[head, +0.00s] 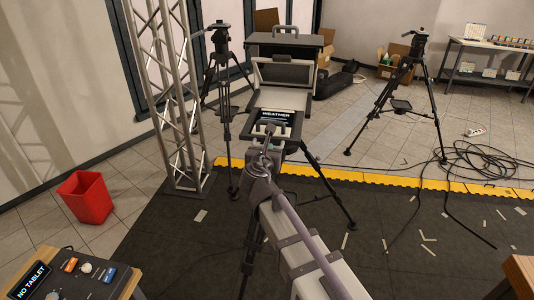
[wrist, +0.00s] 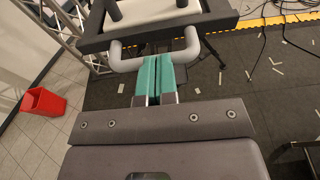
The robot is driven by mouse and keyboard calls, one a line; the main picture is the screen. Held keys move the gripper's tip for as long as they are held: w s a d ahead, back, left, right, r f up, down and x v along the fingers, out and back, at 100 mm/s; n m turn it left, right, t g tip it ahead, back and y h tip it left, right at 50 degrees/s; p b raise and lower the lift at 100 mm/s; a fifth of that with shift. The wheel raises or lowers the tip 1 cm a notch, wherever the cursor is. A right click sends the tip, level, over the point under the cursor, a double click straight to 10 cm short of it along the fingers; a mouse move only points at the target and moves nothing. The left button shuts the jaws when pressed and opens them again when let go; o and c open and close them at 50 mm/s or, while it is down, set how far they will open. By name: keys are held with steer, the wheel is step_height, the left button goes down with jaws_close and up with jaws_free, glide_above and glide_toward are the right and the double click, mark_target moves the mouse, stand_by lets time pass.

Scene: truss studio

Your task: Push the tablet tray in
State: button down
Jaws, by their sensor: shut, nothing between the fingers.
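The tablet tray (head: 292,139) sticks out toward me at the front of the teleprompter (head: 284,72), with a tablet (head: 276,119) reading "WEATHER" on it. In the wrist view the tray's dark front edge (wrist: 204,22) crosses the top, with a grey U-shaped handle (wrist: 192,45) on its near side. My gripper (head: 266,143) is at the tray's front. In the wrist view its teal fingers (wrist: 157,62) are together, with nothing between them, and cover the middle of the handle bar. I cannot tell whether they touch it.
The teleprompter stands on a tripod with legs (head: 330,188) spread on the dark mat. A truss tower (head: 172,100) and a red bin (head: 86,197) are at left. Another tripod (head: 398,85) and loose cables (head: 480,160) are at right. A "NO TABLET" panel (head: 33,281) is at bottom left.

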steer(key=shift+w, duration=0.1)
steer(key=r+x, duration=0.1)
steer(key=x, duration=0.4)
steer(key=r+x, duration=0.1)
steer(key=x, duration=0.4)
steer(key=r+x, duration=0.1)
steer(key=x, duration=0.4)
steer(key=shift+w, duration=0.65)
steer(key=shift+w+r, duration=0.15)
